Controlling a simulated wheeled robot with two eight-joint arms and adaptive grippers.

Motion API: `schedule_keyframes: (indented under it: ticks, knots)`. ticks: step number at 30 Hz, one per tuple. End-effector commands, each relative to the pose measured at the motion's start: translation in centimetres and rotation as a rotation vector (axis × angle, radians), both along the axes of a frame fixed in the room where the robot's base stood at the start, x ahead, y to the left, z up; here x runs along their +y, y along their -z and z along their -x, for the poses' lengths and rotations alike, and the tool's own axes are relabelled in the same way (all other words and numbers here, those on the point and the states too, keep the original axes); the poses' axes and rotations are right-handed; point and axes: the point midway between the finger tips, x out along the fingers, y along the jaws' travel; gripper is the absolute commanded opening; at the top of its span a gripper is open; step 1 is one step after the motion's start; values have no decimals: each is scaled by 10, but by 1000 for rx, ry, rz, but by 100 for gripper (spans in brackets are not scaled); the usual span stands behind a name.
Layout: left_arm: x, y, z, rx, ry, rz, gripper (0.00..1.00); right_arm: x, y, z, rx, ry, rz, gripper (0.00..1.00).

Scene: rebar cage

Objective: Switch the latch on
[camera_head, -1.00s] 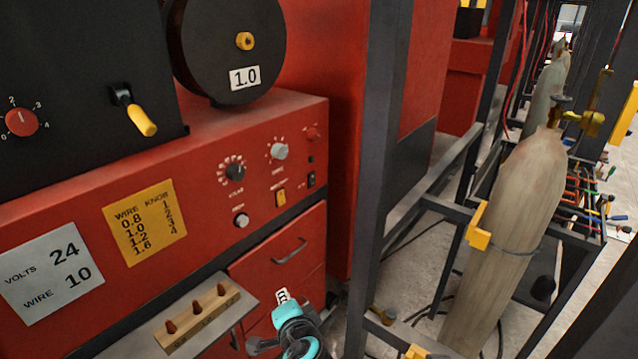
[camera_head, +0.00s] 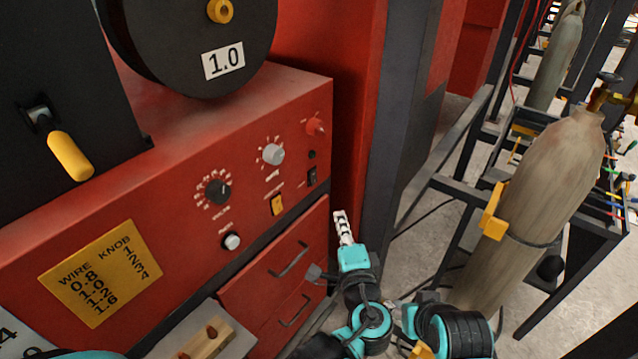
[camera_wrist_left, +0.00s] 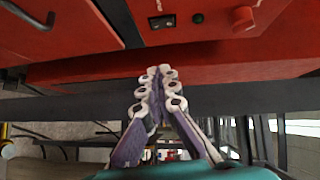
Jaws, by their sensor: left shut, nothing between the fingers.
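A yellow-handled lever (camera_head: 69,156) hangs on the black box at the upper left. I cannot tell which of these is the latch. My left gripper (camera_head: 341,221) is shut and empty, pointing up just right of the panel's lower right corner. In the left wrist view its fingertips (camera_wrist_left: 157,72) are closed below the black switch (camera_wrist_left: 161,22), apart from it. My right gripper is not in view.
A dark upright post (camera_head: 408,130) stands right of the machine, with a gas cylinder (camera_head: 545,185) in a frame beyond it. Drawers with handles (camera_head: 290,260) are under the panel. A wooden block with pegs (camera_head: 205,345) lies at the lower left. A red knob (camera_head: 316,126) protrudes above the button.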

Motion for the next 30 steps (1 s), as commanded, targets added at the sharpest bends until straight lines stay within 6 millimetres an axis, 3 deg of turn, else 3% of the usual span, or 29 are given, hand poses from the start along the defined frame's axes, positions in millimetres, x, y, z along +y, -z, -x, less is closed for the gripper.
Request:
schedule_keyframes:
  ticks: [8,22,30]
  knots:
    - [2,2,-11,1,-3,1,0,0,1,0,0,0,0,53]
    - [17,10,-103,1,-4,1,0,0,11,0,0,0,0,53]
    - [45,13,-120,2,-3,1,0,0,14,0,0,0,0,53]
